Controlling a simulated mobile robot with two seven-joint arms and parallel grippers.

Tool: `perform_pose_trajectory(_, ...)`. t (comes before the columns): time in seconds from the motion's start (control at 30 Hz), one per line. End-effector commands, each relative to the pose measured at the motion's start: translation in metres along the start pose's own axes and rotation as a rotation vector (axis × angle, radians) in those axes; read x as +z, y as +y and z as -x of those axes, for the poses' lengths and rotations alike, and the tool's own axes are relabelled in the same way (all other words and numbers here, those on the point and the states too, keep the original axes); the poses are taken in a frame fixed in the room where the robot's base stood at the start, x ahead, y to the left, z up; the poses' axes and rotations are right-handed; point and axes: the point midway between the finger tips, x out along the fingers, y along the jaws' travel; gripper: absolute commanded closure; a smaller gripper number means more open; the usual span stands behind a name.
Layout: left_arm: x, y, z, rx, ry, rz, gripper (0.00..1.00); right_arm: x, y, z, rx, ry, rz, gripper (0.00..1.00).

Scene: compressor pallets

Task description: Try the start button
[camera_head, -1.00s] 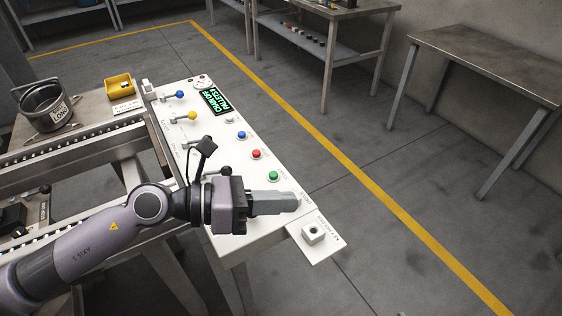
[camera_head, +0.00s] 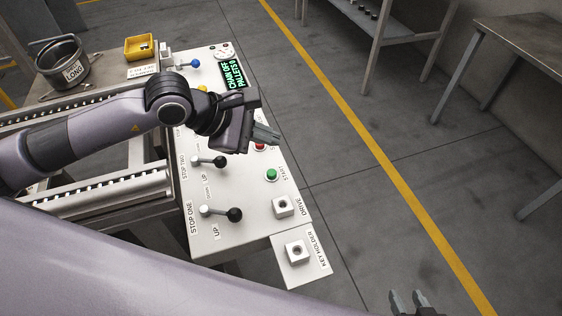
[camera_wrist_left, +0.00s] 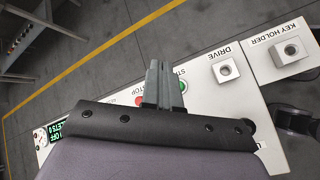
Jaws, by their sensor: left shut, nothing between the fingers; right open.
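The green start button (camera_head: 271,175) is on the white control panel (camera_head: 240,190), beside the printed word START. My left gripper (camera_head: 268,136) is shut and empty above the panel, further up it than the green button and over the red button (camera_head: 260,146), which it partly covers. In the left wrist view the closed fingers (camera_wrist_left: 157,66) stand between the red button (camera_wrist_left: 139,101) and the green button (camera_wrist_left: 182,86), partly hiding the green one. I cannot tell their height over the panel. My right gripper (camera_head: 414,302) is open at the bottom edge, off the panel.
Black-knobbed levers (camera_head: 234,214) stand left of the green button. A DRIVE socket (camera_head: 283,207) and a KEY HOLDER block (camera_head: 297,252) are nearer me. The display (camera_head: 234,88) glows green. A pot (camera_head: 62,62) and yellow bin (camera_head: 139,46) sit at the left.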

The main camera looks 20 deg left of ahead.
Motion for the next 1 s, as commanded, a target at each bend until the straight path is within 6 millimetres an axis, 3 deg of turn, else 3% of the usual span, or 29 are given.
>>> perform_pose_trajectory(0.63, -0.008, 0.003, 0.0, 0.011, 0.032, -0.032, 1.0, 0.002, 0.0, -0.001, -0.001, 0.0, 0.0, 0.57)
perform_pose_trajectory(1.0, -0.029, -0.016, -0.026, 0.01, 0.033, -0.03, 1.0, 0.015, 0.0, -0.011, -0.001, 0.0, 0.0, 0.57)
